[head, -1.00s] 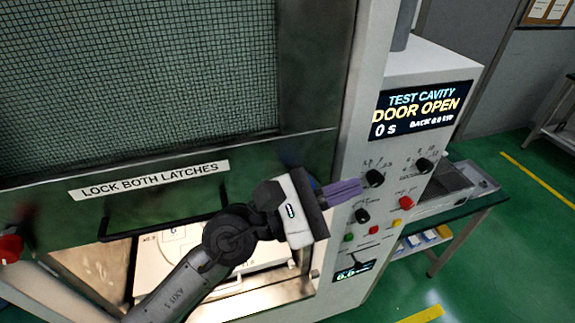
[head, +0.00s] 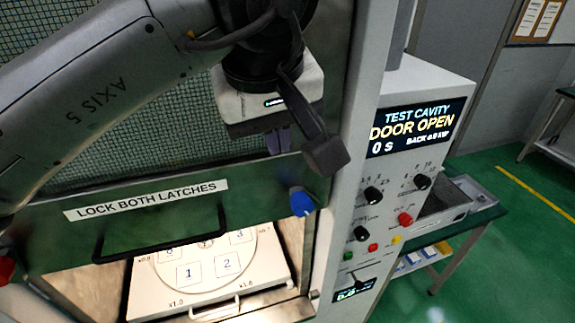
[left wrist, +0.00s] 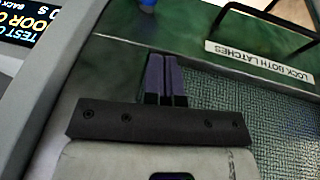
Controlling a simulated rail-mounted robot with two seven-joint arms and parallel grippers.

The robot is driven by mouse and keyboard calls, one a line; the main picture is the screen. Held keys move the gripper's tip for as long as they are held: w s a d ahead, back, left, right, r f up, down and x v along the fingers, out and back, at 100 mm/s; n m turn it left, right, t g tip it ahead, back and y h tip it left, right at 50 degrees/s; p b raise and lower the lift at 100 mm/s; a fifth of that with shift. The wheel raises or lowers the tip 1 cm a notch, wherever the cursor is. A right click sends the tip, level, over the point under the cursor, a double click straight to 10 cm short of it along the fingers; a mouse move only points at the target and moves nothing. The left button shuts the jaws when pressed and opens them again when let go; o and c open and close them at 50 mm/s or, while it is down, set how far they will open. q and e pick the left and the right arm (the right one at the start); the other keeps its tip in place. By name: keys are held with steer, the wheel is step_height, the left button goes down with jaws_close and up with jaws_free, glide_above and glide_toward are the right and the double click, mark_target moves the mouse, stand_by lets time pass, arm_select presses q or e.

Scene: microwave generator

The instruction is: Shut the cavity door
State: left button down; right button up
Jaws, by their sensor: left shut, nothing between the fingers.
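The cavity door (head: 262,188) has a mesh window and a green lower bar labelled "LOCK BOTH LATCHES". It stands raised, with the lit cavity open below it. A black bar handle (head: 160,240) is on its lower bar. A blue latch knob (head: 301,203) is at the right and a red knob (head: 6,268) at the left edge. My left gripper (head: 278,142) is shut and empty, its purple fingers pointing down before the mesh, just above the lower bar. The fingers (left wrist: 167,78) also show in the left wrist view. Whether they touch the door cannot be told. My right gripper is not in view.
The control panel at the right has a display (head: 415,127) reading "TEST CAVITY DOOR OPEN", with knobs and buttons below. Inside the cavity is a white tray (head: 270,285) with numbered squares. A side table (head: 470,228) stands to the right on green floor.

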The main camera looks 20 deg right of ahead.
arm_select(q)
glide_toward(294, 199)
steer(key=x, duration=0.5)
steer(key=shift+w+a+f+p, duration=0.1)
steer(key=shift+w+f+p, duration=0.1)
steer(key=shift+w+p, duration=0.1)
steer(key=shift+d+f, duration=0.25)
steer(key=shift+f, duration=0.35)
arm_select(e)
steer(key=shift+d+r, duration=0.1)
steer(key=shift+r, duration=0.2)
